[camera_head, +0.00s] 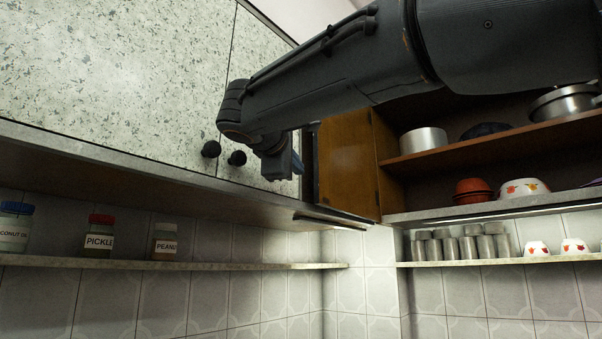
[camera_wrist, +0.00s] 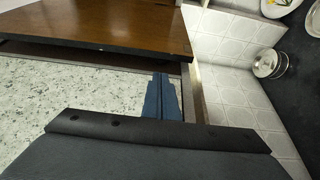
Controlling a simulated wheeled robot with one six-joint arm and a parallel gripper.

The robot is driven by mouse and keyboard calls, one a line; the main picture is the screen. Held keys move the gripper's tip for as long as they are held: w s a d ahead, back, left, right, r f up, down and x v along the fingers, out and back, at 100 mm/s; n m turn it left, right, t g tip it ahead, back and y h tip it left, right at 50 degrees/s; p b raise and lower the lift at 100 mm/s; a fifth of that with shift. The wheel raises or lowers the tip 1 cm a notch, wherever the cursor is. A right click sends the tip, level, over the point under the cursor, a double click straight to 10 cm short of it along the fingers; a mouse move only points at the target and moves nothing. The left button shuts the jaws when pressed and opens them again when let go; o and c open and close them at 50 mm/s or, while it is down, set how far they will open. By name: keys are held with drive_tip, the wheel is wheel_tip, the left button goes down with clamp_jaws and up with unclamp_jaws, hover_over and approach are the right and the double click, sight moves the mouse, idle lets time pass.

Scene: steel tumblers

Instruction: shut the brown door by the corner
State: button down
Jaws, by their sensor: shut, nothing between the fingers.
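The brown door (camera_head: 345,165) stands open at the corner, beside the open cabinet on the right. In the wrist view the door (camera_wrist: 105,25) is a brown wooden panel across the top. My gripper (camera_head: 297,165) is shut and empty, in front of the speckled cabinet front and just left of the door in the head view. In the wrist view its blue fingers (camera_wrist: 161,90) point toward the door's lower right part. I cannot tell whether they touch it.
Speckled cabinet doors (camera_head: 110,70) with black knobs (camera_head: 211,149) are at the left. The open cabinet shelf (camera_head: 490,143) holds pots and bowls. Lower ledges carry jars (camera_head: 100,235), steel tumblers (camera_head: 468,247) and small bowls (camera_head: 537,248). Tiled wall (camera_head: 200,300) lies below.

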drive_tip(key=p, duration=0.3)
approach(312, 183)
drive_tip(key=x, duration=0.4)
drive_tip(key=shift+w, duration=0.2)
drive_tip(key=shift+d, duration=0.15)
